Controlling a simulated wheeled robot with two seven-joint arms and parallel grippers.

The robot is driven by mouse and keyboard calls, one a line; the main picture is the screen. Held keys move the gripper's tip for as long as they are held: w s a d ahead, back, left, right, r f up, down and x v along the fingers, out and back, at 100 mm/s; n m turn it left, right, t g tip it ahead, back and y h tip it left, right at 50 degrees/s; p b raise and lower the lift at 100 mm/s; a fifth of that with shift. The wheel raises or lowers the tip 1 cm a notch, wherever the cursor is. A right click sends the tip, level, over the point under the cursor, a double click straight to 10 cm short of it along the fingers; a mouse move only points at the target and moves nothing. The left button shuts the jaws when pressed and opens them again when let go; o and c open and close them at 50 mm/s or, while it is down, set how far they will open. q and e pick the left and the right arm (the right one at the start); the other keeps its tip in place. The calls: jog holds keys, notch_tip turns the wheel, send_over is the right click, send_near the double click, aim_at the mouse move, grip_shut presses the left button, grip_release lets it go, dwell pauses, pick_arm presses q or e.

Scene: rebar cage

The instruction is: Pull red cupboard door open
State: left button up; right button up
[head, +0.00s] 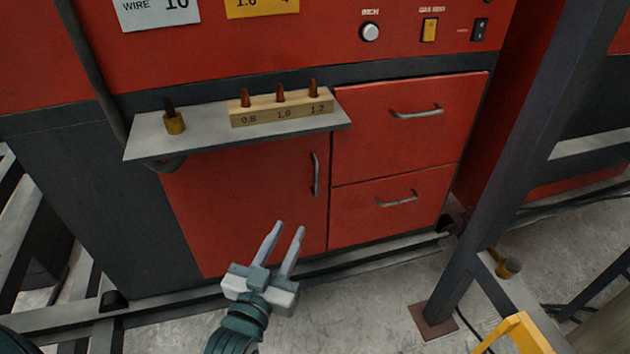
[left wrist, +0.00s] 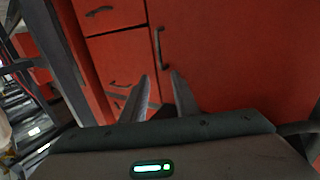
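The red cupboard door (head: 245,215) is under a grey shelf in the head view and looks shut. Its vertical metal handle (head: 315,174) is near the door's right edge. In the left wrist view the door (left wrist: 215,65) fills the upper right and the handle (left wrist: 159,48) stands ahead of the fingertips. My left gripper (head: 288,229) is open and empty, below the handle and a little to its left in the head view, apart from it. It also shows in the left wrist view (left wrist: 157,77). My right gripper is not in view.
Two red drawers (head: 400,125) with handles are right of the door. The shelf (head: 190,137) above carries a wooden block (head: 280,108) with copper tips and a brass piece (head: 174,123). A dark steel post (head: 510,170) slants at the right. A frame rail (head: 380,250) runs along the base.

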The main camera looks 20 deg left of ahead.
pick_arm(q)
jog(key=p, duration=0.3)
send_near(316, 178)
jog(key=w, duration=0.6)
jog(key=shift+w+a+r, duration=0.1)
jog(key=shift+w, duration=1.2)
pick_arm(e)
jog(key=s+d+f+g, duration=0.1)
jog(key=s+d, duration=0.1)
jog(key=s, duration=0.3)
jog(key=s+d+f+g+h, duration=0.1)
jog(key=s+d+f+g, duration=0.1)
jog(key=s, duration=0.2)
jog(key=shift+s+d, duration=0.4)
pick_arm(q)
jog(key=shift+c, duration=0.4)
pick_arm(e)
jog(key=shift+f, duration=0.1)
pick_arm(q)
grip_shut()
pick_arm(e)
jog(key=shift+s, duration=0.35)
